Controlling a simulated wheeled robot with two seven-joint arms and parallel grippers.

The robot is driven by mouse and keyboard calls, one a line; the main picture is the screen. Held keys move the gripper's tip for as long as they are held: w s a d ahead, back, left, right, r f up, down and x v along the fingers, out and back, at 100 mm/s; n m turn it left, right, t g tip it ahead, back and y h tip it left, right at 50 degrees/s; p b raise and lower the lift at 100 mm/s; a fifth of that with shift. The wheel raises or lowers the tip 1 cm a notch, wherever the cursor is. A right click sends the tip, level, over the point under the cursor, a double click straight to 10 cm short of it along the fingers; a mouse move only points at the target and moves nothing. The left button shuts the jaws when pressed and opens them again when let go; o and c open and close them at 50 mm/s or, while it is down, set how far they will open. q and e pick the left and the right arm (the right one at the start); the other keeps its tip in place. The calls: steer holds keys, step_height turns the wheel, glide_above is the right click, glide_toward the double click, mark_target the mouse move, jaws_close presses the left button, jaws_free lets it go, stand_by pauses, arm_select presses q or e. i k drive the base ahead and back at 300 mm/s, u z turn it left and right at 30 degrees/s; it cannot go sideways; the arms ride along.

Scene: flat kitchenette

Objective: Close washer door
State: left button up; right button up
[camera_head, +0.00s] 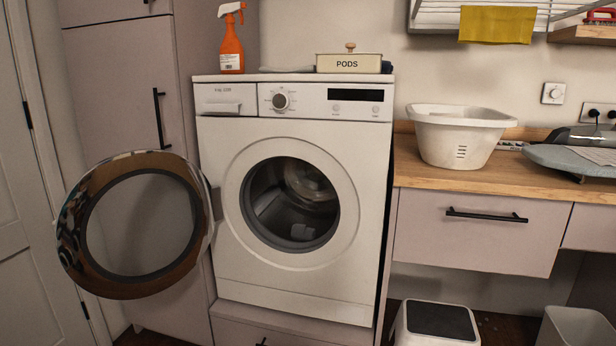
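The white washer (291,286) stands in the middle of the head view. Its round door (180,176) is swung wide open to the left, hinged at the left side of the drum opening. The door has a dark reflective rim and a see-through middle. The drum opening (290,204) is uncovered and its inside looks dark, with a few light patches. Neither of my grippers is in view, and nothing touches the door.
An orange spray bottle (230,47) and a PODS box (348,63) stand on the washer. A white basket (458,136) sits on the wooden counter (430,178) at right. A bin with a dark lid (437,321) stands on the floor at lower right. Tall cabinets (115,90) stand behind the door.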

mark_target(69, 228)
steer(key=z, duration=0.65)
steer(key=k, duration=0.25)
steer(key=u, duration=1.85)
steer(key=i, duration=0.85)
steer(key=z, duration=0.55)
steer(key=i, duration=0.55)
steer(key=z, duration=0.4)
